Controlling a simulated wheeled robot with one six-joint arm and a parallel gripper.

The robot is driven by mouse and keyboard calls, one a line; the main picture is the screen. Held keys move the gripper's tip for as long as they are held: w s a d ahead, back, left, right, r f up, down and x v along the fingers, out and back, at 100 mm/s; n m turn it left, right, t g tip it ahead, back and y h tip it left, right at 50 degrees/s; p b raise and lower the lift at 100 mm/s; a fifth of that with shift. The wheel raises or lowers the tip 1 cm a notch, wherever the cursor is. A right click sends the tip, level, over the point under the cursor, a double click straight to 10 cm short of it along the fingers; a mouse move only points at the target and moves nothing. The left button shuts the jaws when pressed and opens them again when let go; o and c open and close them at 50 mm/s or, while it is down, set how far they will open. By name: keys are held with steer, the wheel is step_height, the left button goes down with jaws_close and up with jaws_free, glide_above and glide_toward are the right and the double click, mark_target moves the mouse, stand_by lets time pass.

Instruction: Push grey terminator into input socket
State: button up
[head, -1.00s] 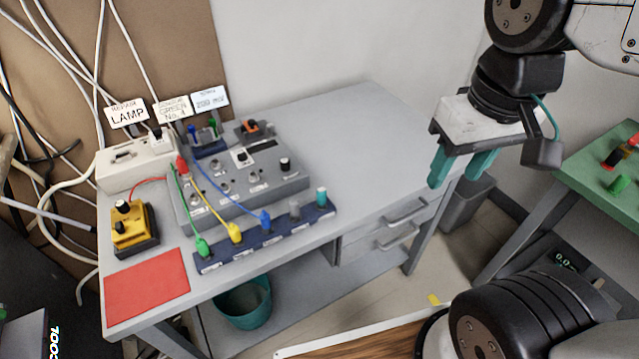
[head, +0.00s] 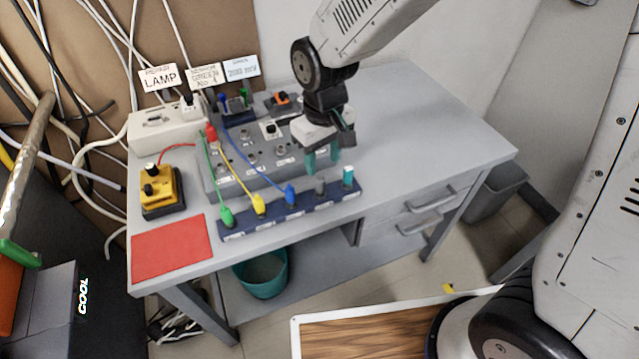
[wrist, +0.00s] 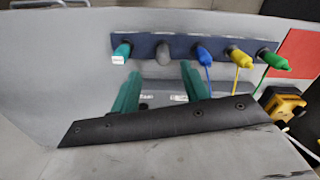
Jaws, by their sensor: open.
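The grey terminator (head: 320,187) stands in the dark blue rail (head: 233,234), between the blue plug and a teal plug. It also shows in the wrist view (wrist: 165,50), beyond and between my fingertips, not between the jaws. My gripper (head: 321,164) has its teal fingers apart and empty. It hangs above the front right part of the grey panel box (head: 228,180), close behind the terminator. In the wrist view my gripper (wrist: 158,74) hides part of the box front. Several sockets show on the box, but I cannot tell which is the input.
Blue (head: 291,195), yellow (head: 259,205) and green (head: 226,217) plugs with cables share the rail with the teal plug (head: 348,177). A yellow box (head: 160,195) and red mat (head: 170,250) lie left. The grey table (head: 425,125) is clear to the right.

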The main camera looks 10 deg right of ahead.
mark_target(320, 178)
steer(key=f, duration=0.7)
steer(key=shift+w+a+f, duration=0.15)
steer(key=shift+a, duration=0.15)
steer(key=shift+c, duration=0.4)
jaws_close()
